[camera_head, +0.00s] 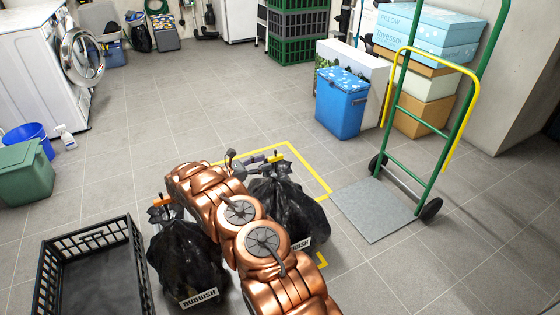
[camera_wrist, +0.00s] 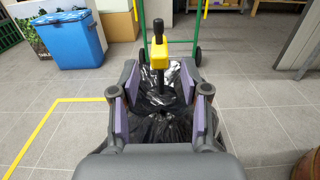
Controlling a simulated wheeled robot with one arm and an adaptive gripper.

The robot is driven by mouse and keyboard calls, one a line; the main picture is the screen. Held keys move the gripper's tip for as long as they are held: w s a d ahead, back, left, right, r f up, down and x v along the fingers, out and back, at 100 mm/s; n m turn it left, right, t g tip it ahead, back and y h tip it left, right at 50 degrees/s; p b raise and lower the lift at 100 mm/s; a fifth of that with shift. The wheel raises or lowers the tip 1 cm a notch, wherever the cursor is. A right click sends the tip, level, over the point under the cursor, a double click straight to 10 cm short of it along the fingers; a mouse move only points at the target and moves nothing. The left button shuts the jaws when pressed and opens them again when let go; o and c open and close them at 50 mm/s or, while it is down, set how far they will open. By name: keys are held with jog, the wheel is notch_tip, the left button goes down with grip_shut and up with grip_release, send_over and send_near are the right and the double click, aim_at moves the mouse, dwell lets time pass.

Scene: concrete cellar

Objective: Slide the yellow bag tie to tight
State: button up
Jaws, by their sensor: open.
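The yellow bag tie (camera_wrist: 159,56) sits around a dark upright post above the gathered neck of a black rubbish bag (camera_wrist: 165,128). In the head view the tie (camera_head: 276,157) shows just right of my gripper (camera_head: 258,160), above the right-hand bag (camera_head: 285,205). In the wrist view my gripper (camera_wrist: 160,88) is open, its purple-padded fingers on either side of the bag's neck and the post. The tie appears just past the fingertips, and no finger visibly touches it. My arm hides part of the bag in the head view.
Another black bag (camera_head: 185,262) with an orange tie (camera_head: 162,202) stands left of my arm, beside a black crate (camera_head: 140,265). A green hand truck (camera_head: 415,165) and a blue cooler (camera_head: 341,103) stand to the right. Yellow floor tape (camera_head: 312,172) runs behind the right bag.

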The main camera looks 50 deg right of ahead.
aim_at(280, 159)
jog(key=shift+b+x, duration=0.55)
jog(key=shift+x, duration=3.3)
grip_shut()
